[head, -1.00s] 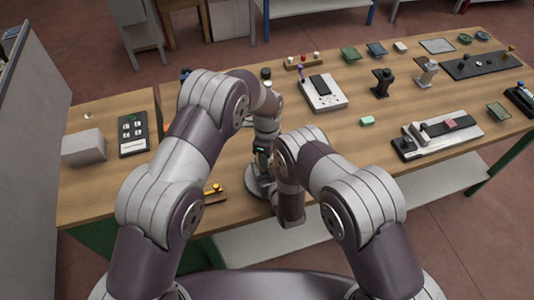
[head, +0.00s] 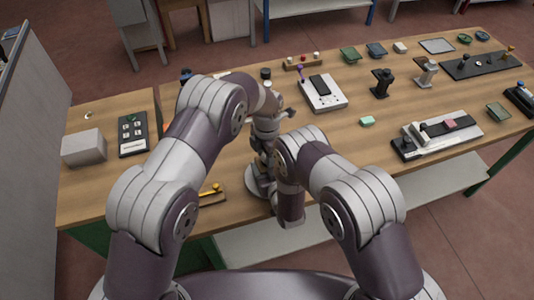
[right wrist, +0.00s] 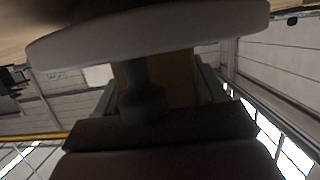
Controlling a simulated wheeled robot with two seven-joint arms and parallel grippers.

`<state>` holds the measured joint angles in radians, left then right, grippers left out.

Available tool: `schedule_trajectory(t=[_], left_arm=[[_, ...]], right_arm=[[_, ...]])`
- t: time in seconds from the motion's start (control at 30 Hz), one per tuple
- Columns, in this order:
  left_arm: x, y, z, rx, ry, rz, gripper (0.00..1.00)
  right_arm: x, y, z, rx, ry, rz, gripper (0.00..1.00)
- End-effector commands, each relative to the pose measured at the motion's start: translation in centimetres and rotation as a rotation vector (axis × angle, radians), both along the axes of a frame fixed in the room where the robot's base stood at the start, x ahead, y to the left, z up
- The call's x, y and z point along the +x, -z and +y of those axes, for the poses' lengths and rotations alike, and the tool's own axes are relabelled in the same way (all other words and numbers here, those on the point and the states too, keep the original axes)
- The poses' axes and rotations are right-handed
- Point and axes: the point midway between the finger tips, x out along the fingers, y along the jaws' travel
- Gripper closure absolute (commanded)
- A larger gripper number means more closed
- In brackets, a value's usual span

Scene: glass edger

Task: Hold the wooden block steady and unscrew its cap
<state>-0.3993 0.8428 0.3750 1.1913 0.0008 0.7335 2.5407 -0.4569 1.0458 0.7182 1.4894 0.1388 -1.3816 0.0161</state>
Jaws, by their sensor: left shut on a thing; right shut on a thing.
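My left gripper (head: 262,158) points down near the table's front edge in the head view. It is shut; what it grips is hidden, but its place directly above the right gripper fits the block's cap. My right gripper is hidden behind my own wrist in the head view. In the right wrist view my right gripper (right wrist: 160,92) is shut on the brown wooden block (right wrist: 182,78), which shows between its fingers. A dark rounded part (right wrist: 145,98) stands in front of the block; I cannot tell what it is. The cap is not clearly visible.
A pale round-edged plate (right wrist: 150,35) crosses the top of the right wrist view. A white device (head: 322,95), a green block (head: 367,121) and a long fixture (head: 437,137) stand to the right. A grey box (head: 83,148) is at left. A yellow-knobbed piece (head: 212,193) lies close by.

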Motion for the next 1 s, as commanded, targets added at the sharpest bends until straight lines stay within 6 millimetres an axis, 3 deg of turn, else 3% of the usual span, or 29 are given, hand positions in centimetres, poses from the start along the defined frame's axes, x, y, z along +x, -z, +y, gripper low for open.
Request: schedule_trajectory(t=[0.1,0.2,0.5,0.53,0.6,0.87,1.0], left_arm=[[0.0,-0.1,0.0,0.000,-0.258,-0.001,0.98],[0.1,-0.1,0.0,-0.001,-0.368,-0.002,0.98],[0.1,-0.1,0.0,-0.001,-0.394,-0.002,0.98],[0.1,-0.1,0.0,-0.001,-0.394,-0.002,0.55],[0.1,-0.1,0.0,-0.001,-0.394,-0.002,0.36],[0.0,-0.1,0.0,0.000,-0.392,-0.001,0.36],[0.1,-1.2,0.0,-0.001,-0.392,-0.002,0.36]], right_arm=[[0.0,0.0,0.0,0.000,-0.001,0.001,1.00],[0.0,0.0,0.0,0.000,0.000,0.001,1.00],[0.0,0.0,0.0,0.000,0.000,0.001,1.00],[0.0,0.0,0.0,0.000,0.000,0.001,1.00],[0.0,0.0,0.0,0.000,0.000,0.001,1.00],[0.0,0.0,0.0,0.000,0.000,0.001,1.00],[0.0,0.0,0.0,0.000,0.000,0.001,1.00]])
